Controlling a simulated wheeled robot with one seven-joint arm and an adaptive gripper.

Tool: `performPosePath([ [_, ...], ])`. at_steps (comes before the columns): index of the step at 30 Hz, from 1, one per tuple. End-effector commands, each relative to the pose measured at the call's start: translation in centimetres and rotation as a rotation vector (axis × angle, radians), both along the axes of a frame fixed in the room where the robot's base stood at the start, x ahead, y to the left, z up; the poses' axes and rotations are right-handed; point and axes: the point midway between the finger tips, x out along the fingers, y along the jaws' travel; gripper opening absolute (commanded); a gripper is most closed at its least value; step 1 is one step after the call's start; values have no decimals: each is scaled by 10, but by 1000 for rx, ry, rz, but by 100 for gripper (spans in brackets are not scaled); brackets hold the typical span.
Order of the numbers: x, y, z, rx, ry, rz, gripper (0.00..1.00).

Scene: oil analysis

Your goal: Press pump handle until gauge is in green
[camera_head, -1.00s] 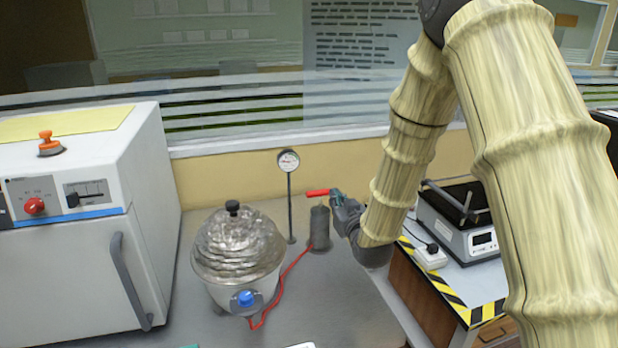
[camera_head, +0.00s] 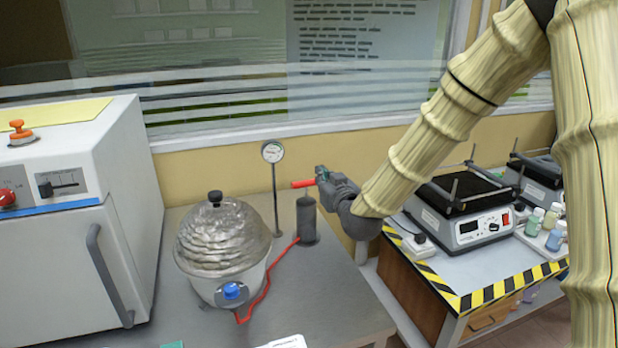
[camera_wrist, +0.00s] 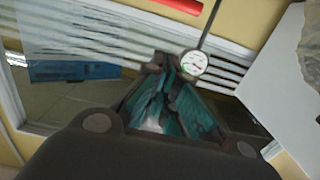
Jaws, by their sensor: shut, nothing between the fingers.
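The pump (camera_head: 306,220) is a dark grey cylinder on the bench, with a red handle (camera_head: 303,184) above it. The handle also shows at the top edge of the wrist view (camera_wrist: 181,5). My gripper (camera_head: 320,173) is shut and empty, close by the handle's right end; I cannot tell whether they touch. In the wrist view its teal fingers (camera_wrist: 166,68) are together. The round white gauge (camera_head: 272,152) stands on a thin post left of the pump. It also shows in the wrist view (camera_wrist: 194,62), with green and red marks; its needle is too small to read.
A metallic domed vessel (camera_head: 222,243) with a blue knob stands left of the pump, joined to it by a red hose (camera_head: 266,285). A white oven (camera_head: 75,220) is at the left. A shaker (camera_head: 465,212) sits on the striped-edge table at right.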

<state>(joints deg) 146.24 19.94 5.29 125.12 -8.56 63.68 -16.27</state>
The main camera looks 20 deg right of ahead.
Motion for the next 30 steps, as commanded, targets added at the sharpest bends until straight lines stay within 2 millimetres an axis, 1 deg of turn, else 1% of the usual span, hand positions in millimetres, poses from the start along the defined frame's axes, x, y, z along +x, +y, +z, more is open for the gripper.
performPosePath([
  [7, 2, 0, 0, 0, 0, 0, 0],
  [11, 12, 0, 0, 0, 1, 0, 0],
  [14, 25, 1, 0, 0, 1, -1, 0],
  [27, 96, 4, -3, 0, 0, 0, 0],
  [28, 101, 4, -3, 0, 0, 0, 0],
  [30, 102, 4, -13, 0, 4, 0, 0],
])
